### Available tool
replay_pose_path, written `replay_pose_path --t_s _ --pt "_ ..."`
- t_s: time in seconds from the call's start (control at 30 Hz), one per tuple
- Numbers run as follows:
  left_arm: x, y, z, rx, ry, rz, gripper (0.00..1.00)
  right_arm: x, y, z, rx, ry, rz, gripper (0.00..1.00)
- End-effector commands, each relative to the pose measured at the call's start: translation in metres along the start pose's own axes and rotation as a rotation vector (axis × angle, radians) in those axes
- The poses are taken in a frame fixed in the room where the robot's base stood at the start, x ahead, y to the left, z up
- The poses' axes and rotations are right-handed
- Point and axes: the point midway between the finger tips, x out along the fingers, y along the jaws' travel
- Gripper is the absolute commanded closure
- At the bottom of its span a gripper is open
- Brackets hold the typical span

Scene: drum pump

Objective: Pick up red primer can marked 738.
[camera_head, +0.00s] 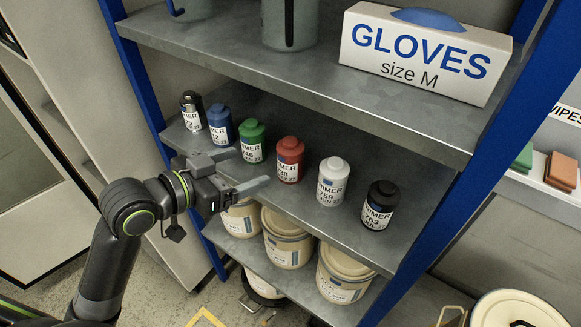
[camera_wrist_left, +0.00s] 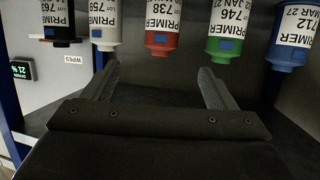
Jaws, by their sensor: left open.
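The red primer can (camera_head: 290,163) stands upright on the middle shelf, between a green can and a white can. Its label partly reads 38 in the head view. In the left wrist view, which looks upside down, the red can (camera_wrist_left: 162,28) reads LOT 738. My left gripper (camera_head: 252,167) is open and empty, in front of the shelf edge and left of the red can. In the left wrist view my left gripper (camera_wrist_left: 159,70) has its fingers spread, with the red can beyond them, near the middle of the gap. My right gripper is not in view.
The green can (camera_head: 252,140) and white can (camera_head: 332,181) stand close on either side. Blue and black cans share the middle shelf (camera_head: 330,235). Tubs (camera_head: 287,240) sit on the shelf below. The upper shelf (camera_head: 290,75) with a gloves box (camera_head: 425,55) overhangs the cans.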

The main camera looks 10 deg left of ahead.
Motion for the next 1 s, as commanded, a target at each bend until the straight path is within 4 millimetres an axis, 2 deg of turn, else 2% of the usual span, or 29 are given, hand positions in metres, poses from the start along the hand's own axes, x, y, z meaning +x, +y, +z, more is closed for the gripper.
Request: replay_pose_path --t_s 0.03,0.17,0.33,0.7,1.0 --pt "0.006 0.000 0.004 0.002 0.005 0.001 0.21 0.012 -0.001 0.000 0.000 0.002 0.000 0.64" --pt "0.016 0.001 0.004 0.001 0.004 0.000 0.21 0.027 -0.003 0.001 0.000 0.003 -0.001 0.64" --pt "0.038 0.001 0.001 -0.006 0.004 0.002 0.21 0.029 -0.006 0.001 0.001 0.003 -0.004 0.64" --pt "0.080 0.000 -0.001 -0.006 0.000 0.000 0.21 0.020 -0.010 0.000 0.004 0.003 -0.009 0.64" --pt "0.098 -0.001 -0.003 -0.006 -0.001 0.001 0.21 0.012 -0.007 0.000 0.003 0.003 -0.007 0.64"
